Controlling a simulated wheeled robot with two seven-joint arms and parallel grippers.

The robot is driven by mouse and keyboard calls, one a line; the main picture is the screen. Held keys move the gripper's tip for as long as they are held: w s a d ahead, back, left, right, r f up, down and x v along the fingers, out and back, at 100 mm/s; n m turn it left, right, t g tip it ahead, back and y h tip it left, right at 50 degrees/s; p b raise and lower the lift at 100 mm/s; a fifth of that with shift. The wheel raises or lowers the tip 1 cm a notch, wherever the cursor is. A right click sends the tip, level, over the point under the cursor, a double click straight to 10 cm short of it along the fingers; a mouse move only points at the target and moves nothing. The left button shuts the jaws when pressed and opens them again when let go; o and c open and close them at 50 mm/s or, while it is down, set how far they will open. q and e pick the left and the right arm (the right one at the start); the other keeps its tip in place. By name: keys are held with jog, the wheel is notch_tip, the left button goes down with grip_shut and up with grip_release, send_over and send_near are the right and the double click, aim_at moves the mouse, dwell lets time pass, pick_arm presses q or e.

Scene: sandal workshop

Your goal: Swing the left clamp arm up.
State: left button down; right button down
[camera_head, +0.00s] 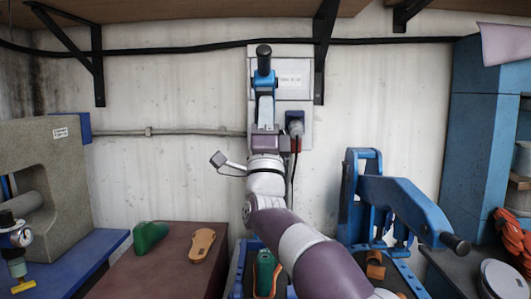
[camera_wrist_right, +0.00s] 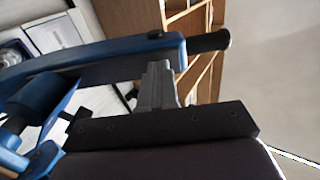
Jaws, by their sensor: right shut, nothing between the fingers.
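The left clamp arm (camera_head: 265,84) is blue and stands steeply up in the head view, its black handle (camera_head: 263,57) at the top. In the right wrist view the blue arm (camera_wrist_right: 110,62) crosses the upper left, with its black handle (camera_wrist_right: 209,42) at its end. My right gripper (camera_head: 265,128) is just below the visible part of the arm. Its grey fingers (camera_wrist_right: 160,82) are together, empty, and close beside the blue arm; I cannot tell whether they touch. My right arm hides the clamp's lower part. My left gripper is not in view.
A second blue clamp arm (camera_head: 408,202) slopes down at the right. A green last (camera_head: 264,272) sits at the left clamp's base. A brown table (camera_head: 150,270) bears another green last (camera_head: 149,236) and a tan sole (camera_head: 202,245). A wall box (camera_head: 294,70) is behind.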

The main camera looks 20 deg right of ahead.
jog(key=w+r+g+p, duration=0.1)
jog(key=w+r+p, duration=0.1)
jog(key=r+p, duration=0.1)
jog(key=w+d+r+p, duration=0.1)
jog(key=w+r+p, duration=0.1)
jog(key=p, duration=0.3)
jog(key=w+d+r+g+p, duration=0.1)
jog(key=w+r+p, duration=0.2)
jog(key=r+p, duration=0.1)
jog(key=shift+r+g+y, duration=0.3)
jog(key=shift+r+y, duration=0.1)
jog(key=shift+r, duration=0.05)
jog(key=shift+w+d+r+p, duration=0.15)
jog(key=shift+w+r+p, duration=0.05)
jog(key=shift+w+p, duration=0.4)
